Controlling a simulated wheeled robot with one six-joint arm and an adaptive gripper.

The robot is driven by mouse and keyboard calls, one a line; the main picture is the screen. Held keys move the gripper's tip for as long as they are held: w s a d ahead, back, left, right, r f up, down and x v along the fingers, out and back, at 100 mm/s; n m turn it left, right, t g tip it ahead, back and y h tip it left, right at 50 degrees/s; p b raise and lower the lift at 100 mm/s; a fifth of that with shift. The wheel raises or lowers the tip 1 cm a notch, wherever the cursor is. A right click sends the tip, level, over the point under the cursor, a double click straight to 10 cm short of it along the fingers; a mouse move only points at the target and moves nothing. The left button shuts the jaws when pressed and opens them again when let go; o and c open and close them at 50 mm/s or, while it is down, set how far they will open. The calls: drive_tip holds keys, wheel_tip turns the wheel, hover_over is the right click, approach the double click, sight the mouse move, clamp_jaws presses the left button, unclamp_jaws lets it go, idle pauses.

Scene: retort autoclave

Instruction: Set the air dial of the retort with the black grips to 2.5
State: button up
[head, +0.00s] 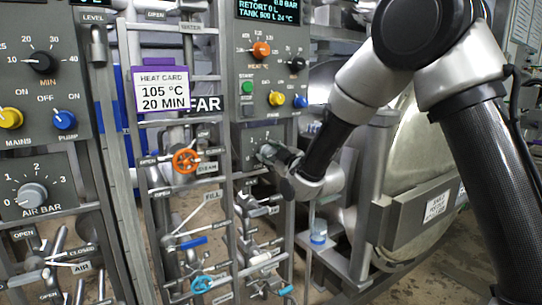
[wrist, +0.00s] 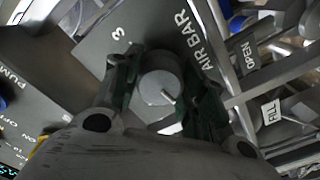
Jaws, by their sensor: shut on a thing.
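My gripper (wrist: 160,100) is shut on the grey knob of an air dial (wrist: 159,82), one finger on each side of it. The words AIR BAR and the numeral 3 show beside the knob in the wrist view. A short pale mark shows on the knob's face, but the number it points to is hidden. In the head view my gripper (head: 270,155) is at the small dial plate (head: 248,140) of the right-hand panel and covers most of it. Another air dial (head: 32,195), marked 0 to 3, is on the left-hand panel, apart from my gripper.
The left panel has a black minutes knob (head: 40,62); the right panel has an orange knob (head: 261,49). An orange valve wheel (head: 186,160), pipes and a blue wheel (head: 202,284) stand between and below. A heat card (head: 163,90) reads 105 °C, 20 MIN.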

drive_tip(key=m, duration=0.7)
drive_tip(key=shift+m, duration=0.4)
drive_tip(key=m, duration=0.4)
drive_tip(key=shift+m, duration=0.3)
drive_tip(key=m, duration=0.3)
drive_tip(key=shift+m, duration=0.3)
drive_tip(key=m, duration=1.2)
drive_tip(key=shift+m, duration=0.3)
